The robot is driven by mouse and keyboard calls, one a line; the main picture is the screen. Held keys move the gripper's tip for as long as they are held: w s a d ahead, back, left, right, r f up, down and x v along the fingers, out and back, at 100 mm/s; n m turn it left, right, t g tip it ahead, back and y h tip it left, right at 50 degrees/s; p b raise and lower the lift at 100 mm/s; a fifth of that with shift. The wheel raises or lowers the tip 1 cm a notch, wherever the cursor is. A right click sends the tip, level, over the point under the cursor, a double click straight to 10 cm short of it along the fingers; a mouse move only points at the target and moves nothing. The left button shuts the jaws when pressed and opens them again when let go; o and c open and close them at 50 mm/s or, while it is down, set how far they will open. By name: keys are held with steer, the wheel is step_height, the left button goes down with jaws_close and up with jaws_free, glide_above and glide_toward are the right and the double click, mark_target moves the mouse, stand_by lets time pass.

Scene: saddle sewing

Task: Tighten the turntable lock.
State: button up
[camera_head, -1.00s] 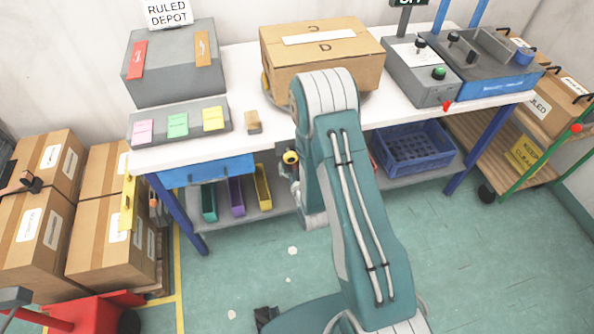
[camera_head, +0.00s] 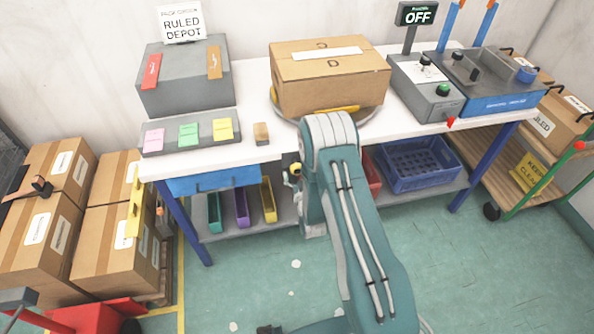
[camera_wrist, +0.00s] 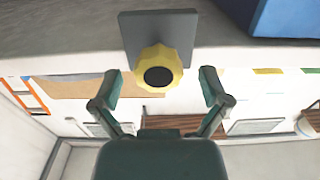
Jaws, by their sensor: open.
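The turntable (camera_head: 287,112) is a round grey disc on the white bench, with a cardboard box on it. The lock is a yellow lobed knob with a black centre (camera_wrist: 158,68), on a dark grey plate (camera_wrist: 184,24) in the wrist view. In the head view a small yellow knob (camera_head: 295,168) shows below the bench's front edge, beside my arm. My gripper (camera_wrist: 160,72) is open, with one finger on each side of the knob. Gaps show between the fingers and the knob. In the head view my arm hides most of the gripper.
The cardboard box (camera_head: 330,82) covers most of the turntable. A grey control box (camera_head: 425,85) and an OFF sign (camera_head: 418,14) stand to the right. A blue crate (camera_head: 415,165) and narrow coloured bins lie on the lower shelf. The floor in front is mostly clear.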

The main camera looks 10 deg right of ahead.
steer(key=shift+w, duration=0.5)
steer(key=c, duration=1.1)
steer(key=shift+c, duration=0.2)
